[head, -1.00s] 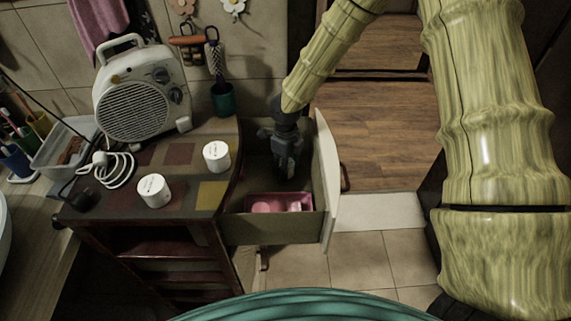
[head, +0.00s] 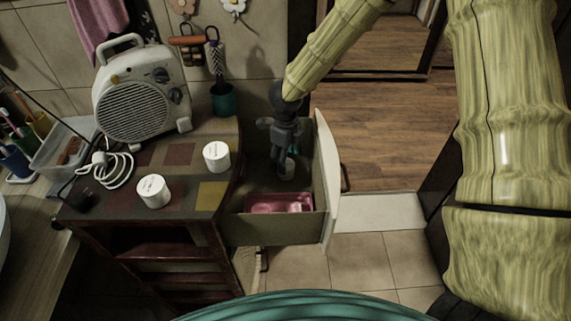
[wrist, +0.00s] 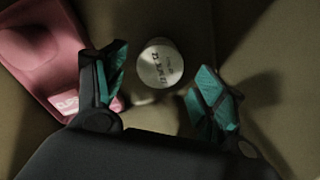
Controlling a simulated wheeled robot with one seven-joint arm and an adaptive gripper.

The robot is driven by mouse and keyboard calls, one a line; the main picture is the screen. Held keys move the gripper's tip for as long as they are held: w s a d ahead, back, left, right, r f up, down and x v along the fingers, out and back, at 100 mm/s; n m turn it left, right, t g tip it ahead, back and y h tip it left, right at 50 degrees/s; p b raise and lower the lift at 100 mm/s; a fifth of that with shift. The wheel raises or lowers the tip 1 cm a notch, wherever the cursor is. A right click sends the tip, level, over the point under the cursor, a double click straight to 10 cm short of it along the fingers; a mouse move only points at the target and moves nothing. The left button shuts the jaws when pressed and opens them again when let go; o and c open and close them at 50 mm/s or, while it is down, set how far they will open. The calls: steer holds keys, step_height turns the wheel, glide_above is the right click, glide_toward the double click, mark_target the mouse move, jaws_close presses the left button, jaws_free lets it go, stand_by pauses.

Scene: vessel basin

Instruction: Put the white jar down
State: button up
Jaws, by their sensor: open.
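A white jar (head: 287,170) stands on the floor of the open drawer (head: 272,232), beyond a pink tray (head: 280,204). In the wrist view its round, printed lid (wrist: 160,65) lies between my spread fingertips, with a visible gap on each side. My gripper (head: 284,158) is open and points down into the drawer above the jar; it also shows in the wrist view (wrist: 162,78). The pink tray shows at the upper left of the wrist view (wrist: 45,55). The jar's lower side is mostly hidden in both views.
Two other white jars (head: 217,156) (head: 153,191) stand on the tiled cabinet top. A fan heater (head: 138,98), a coiled white cable (head: 112,166) and a teal cup with a brush (head: 223,99) are also there. The drawer's front panel (head: 327,175) stands right of my gripper.

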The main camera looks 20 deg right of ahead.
step_height(320, 180, up, 8)
stand_by(0.4)
